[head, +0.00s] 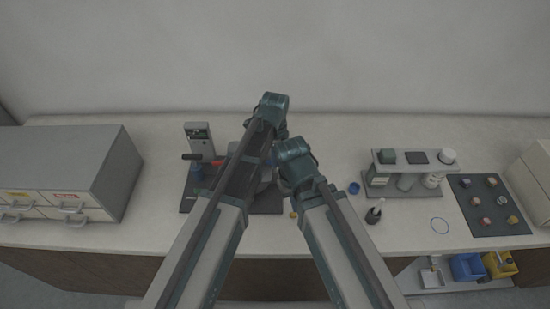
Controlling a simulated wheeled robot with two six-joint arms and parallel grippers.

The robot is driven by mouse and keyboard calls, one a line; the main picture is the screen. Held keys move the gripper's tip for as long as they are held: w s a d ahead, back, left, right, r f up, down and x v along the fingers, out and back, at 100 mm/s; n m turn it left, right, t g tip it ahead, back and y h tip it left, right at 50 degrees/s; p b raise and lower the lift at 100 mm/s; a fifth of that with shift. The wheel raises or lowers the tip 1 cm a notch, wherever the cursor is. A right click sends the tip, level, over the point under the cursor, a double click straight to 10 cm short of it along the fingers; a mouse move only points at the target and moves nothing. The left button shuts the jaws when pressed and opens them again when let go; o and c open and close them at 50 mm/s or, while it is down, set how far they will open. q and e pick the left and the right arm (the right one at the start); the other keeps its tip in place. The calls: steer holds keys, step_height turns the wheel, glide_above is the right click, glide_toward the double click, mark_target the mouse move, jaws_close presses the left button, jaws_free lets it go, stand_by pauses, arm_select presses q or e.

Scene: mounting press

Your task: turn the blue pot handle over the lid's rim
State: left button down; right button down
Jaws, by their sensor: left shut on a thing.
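The mounting press stands on a dark base plate (188,201) at the left middle of the bench. A grey upright unit (200,140) with a small green panel stands at its back left. A small blue part (197,174) shows at the left of the plate, below a black bar end (191,156); a red piece (217,162) lies to their right. My left gripper (232,153) is at the press, shut on what seems to be the blue pot handle; my own arm covers the contact and most of the lid. My right arm's wrist is right of the press; its fingers are hidden.
A grey drawer cabinet (75,165) stands at the left. Blue (467,267) and yellow bins (500,264) sit below the bench edge.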

arm_select(q)
steer(key=c, duration=0.9)
jaws_free()
steer(key=shift+r, duration=0.15)
step_height(320, 180, up, 13)
steer(key=p, duration=1.3)
steer(key=shift+r+p, duration=0.2)
steer(key=shift+p, duration=0.2)
steer(key=s+a+n, duration=0.6)
steer(key=a+n, duration=0.2)
steer(key=n, duration=0.2)
steer(key=s+a+n, duration=0.5)
steer(key=a+n, duration=0.4)
steer(key=s+d+f+m+b, duration=0.1)
steer(key=s+d+f+b, duration=0.1)
steer(key=d+f+b, duration=0.1)
steer(key=s+d+f+m+b, duration=0.1)
steer(key=s+d+f+b, duration=0.1)
steer(key=d+f+b, duration=0.2)
steer(key=s+d+f+m+y+b, duration=0.1)
steer(key=s+d+f+b, duration=0.1)
steer(key=d+f+b, duration=0.2)
steer(key=shift+s+f+b, duration=0.1)
steer(key=shift+f+b, duration=0.55)
steer(key=shift+b, duration=0.1)
